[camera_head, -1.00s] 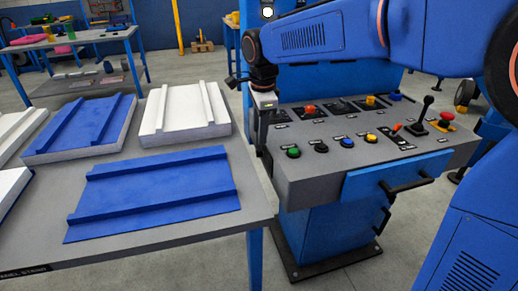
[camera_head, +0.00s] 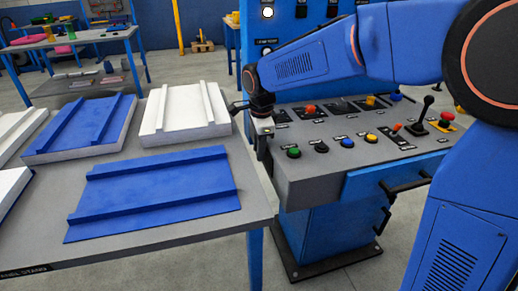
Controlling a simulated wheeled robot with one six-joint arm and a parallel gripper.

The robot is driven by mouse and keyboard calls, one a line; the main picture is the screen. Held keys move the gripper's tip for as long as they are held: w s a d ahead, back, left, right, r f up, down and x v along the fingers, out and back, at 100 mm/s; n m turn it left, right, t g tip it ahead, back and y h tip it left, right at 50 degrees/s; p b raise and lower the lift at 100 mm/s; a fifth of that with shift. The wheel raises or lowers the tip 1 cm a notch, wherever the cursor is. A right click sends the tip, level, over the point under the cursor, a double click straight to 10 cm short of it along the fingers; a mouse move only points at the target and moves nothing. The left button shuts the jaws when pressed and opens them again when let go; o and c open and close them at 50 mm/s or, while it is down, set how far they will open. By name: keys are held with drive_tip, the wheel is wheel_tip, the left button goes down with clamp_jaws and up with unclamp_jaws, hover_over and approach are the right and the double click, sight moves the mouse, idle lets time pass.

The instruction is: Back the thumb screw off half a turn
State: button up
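My gripper (camera_head: 262,138) points down at the left edge of the grey control console (camera_head: 310,186), in front of the blue cabinet. Its fingers are small and dark there, and I cannot tell whether they are open or shut, or touching anything. I cannot make out the thumb screw; it may be hidden behind my gripper or too small to see. A dark handle-like part (camera_head: 238,107) shows just left of my wrist.
The console carries a green button (camera_head: 293,152), a black lever (camera_head: 424,108) and a red mushroom button (camera_head: 446,118). The table (camera_head: 150,245) at left holds blue and white ribbed panels, including a near blue one (camera_head: 155,192). Floor shows between table and console.

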clamp_jaws()
drive_tip(key=g, duration=0.1)
drive_tip(key=w+g, duration=0.1)
drive_tip(key=g, duration=0.1)
drive_tip(key=shift+a+h, duration=0.1)
drive_tip(key=shift+h, duration=0.3)
drive_tip(key=shift+w+a+f+g+h, duration=0.1)
drive_tip(key=shift+g+h, duration=0.1)
drive_tip(key=shift+g, duration=0.55)
drive_tip(key=shift+w+d+f+g+h, duration=0.1)
drive_tip(key=shift+g+h, duration=0.1)
drive_tip(key=shift+g, duration=0.5)
drive_tip(key=shift+w+a+g+h, duration=0.1)
drive_tip(key=shift+g+h, duration=0.1)
drive_tip(key=shift+g, duration=0.55)
drive_tip(key=o, duration=0.5)
unclamp_jaws()
